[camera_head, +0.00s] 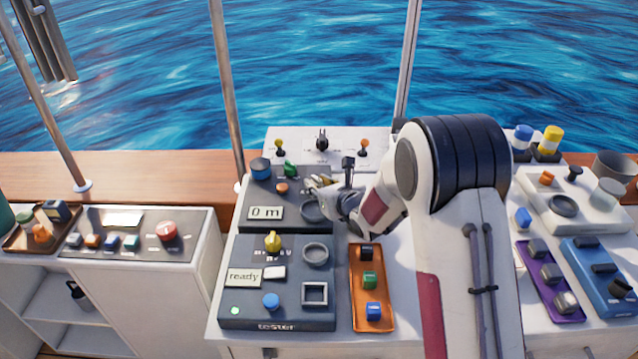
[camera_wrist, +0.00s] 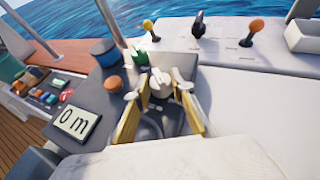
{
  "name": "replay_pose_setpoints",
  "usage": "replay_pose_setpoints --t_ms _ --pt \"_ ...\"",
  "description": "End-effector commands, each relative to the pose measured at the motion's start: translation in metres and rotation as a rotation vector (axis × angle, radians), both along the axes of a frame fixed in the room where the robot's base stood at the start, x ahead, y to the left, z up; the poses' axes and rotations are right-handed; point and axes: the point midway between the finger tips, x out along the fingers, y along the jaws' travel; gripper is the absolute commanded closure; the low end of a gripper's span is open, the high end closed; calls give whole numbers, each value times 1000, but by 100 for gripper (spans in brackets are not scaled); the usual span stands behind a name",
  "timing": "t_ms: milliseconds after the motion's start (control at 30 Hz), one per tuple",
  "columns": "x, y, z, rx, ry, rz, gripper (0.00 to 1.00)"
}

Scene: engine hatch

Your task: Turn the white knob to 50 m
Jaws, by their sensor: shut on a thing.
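The white knob (camera_wrist: 160,84) shows between the fingertips of my gripper (camera_wrist: 158,92) in the wrist view, on the dark upper panel. My gripper is shut on it, with one yellow-padded finger on each side. In the head view my gripper (camera_head: 322,184) reaches over the right part of that panel, and the knob is hard to make out behind the fingers. The display (camera_head: 266,212) on the same panel reads "0 m"; it also shows in the wrist view (camera_wrist: 74,121).
A blue knob (camera_head: 260,167), a green switch (camera_head: 290,170) and an orange button (camera_head: 281,188) sit close by on the panel. A lever strip (camera_head: 300,138) lies behind. The tester panel (camera_head: 252,300) and an orange tray (camera_head: 371,330) lie in front.

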Motion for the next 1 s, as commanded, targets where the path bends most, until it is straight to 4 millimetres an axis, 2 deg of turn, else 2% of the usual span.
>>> replay_pose_setpoints --t_ms 33,633,667,700,733,1000 --pt "2 3 6 5 -14 -7 98" --pt "1 2 5 2 -11 -56 98" --pt "1 2 5 2 -11 -56 74" --pt "1 2 5 2 -10 -56 64" --pt "1 2 5 2 -9 -57 60" --pt "0 1 2 0 -3 -58 60"
